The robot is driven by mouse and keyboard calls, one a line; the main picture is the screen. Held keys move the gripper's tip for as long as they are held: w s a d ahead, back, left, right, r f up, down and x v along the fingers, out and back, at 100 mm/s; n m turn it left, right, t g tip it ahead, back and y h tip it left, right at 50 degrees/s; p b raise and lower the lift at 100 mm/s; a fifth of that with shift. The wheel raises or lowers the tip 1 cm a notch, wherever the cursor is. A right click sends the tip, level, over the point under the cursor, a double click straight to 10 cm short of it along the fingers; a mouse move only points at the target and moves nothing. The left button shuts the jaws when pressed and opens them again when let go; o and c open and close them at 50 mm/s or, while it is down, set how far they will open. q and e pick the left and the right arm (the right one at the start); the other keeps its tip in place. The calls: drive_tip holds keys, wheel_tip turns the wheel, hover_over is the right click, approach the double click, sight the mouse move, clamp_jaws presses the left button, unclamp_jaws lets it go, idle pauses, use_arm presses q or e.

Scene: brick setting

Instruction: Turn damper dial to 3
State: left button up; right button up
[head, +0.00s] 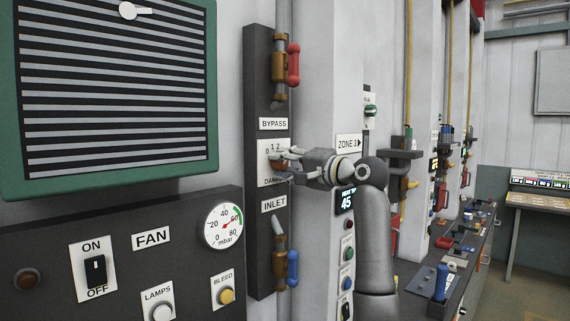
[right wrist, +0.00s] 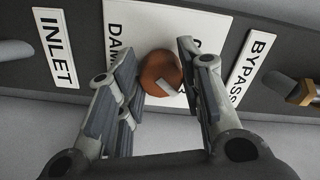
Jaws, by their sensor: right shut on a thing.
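The damper dial (right wrist: 160,72) is a round orange-brown knob with a white pointer mark, on a white plate (right wrist: 196,22) lettered DAMPER. In the head view the plate (head: 264,174) sits between the BYPASS and INLET labels, with numbers 0, 1 and 2 partly showing along its top. My right gripper (head: 283,160) reaches in from the right and is shut on the dial, its fingers on either side of the knob in the right wrist view (right wrist: 156,60). The fingers hide most of the dial and part of the scale in the head view; the setting cannot be read. My left gripper is not in view.
A red-handled valve (head: 293,63) is above the plate and a blue-handled valve (head: 292,268) below, on the same dark panel. A pressure gauge (head: 224,226), FAN switch (head: 95,271) and buttons are at lower left. A ZONE 3 sign (head: 348,143) is just right of the gripper.

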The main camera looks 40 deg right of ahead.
drive_tip(key=shift+m, duration=0.5)
drive_tip(key=o, duration=1)
drive_tip(key=shift+o, duration=0.2)
drive_tip(key=shift+s, duration=0.1)
drive_tip(key=s+d, duration=0.1)
drive_tip(key=s, duration=1)
drive_tip(key=shift+s, duration=0.4)
